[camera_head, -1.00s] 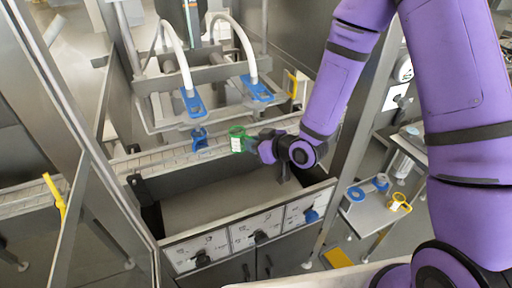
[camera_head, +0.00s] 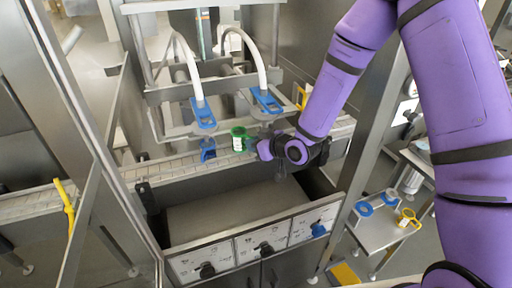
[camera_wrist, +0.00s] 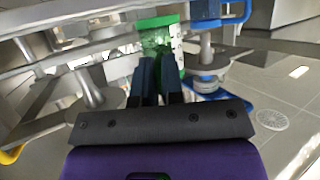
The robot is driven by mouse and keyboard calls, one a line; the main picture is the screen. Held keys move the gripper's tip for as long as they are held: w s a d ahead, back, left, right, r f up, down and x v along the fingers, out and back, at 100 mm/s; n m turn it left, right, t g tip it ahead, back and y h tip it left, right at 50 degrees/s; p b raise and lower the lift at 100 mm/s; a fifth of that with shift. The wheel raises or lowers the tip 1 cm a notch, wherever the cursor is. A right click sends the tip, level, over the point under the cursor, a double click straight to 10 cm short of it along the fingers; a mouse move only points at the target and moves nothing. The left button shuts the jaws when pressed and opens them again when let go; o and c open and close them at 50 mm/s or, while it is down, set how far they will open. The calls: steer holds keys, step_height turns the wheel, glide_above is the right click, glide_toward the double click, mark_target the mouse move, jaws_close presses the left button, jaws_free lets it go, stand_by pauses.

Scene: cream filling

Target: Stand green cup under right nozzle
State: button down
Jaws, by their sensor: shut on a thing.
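The green cup (camera_head: 239,143) with a white label is held above the conveyor, in front of and below the right nozzle. It also shows at the top of the wrist view (camera_wrist: 158,38). My gripper (camera_head: 254,145) comes from the right and is shut on the cup; its dark fingers (camera_wrist: 152,72) reach the cup in the wrist view. The right nozzle (camera_head: 266,102) is a blue fitting on a white hose, above and right of the cup. Whether the cup touches the conveyor cannot be told.
The left nozzle (camera_head: 203,113) hangs left of the cup. A metal frame and bars surround the hoses. A side table (camera_head: 378,232) with blue and yellow rings is at right.

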steer(key=shift+w+a+f, duration=0.1)
steer(key=shift+w+a, duration=0.1)
steer(key=shift+w, duration=0.55)
steer(key=shift+w+a, duration=0.2)
steer(key=shift+w, duration=0.5)
steer(key=shift+f, duration=1.95)
steer(key=shift+w+d+f, duration=0.1)
steer(key=shift+w+d, duration=0.35)
steer(key=shift+d, duration=1.2)
steer(key=shift+w+d+r, duration=0.1)
steer(key=shift+w+d, duration=0.4)
steer(key=shift+d, duration=1.1)
steer(key=shift+w+d+f, duration=0.1)
steer(key=shift+w+d, duration=0.35)
steer(key=shift+d, duration=1.2)
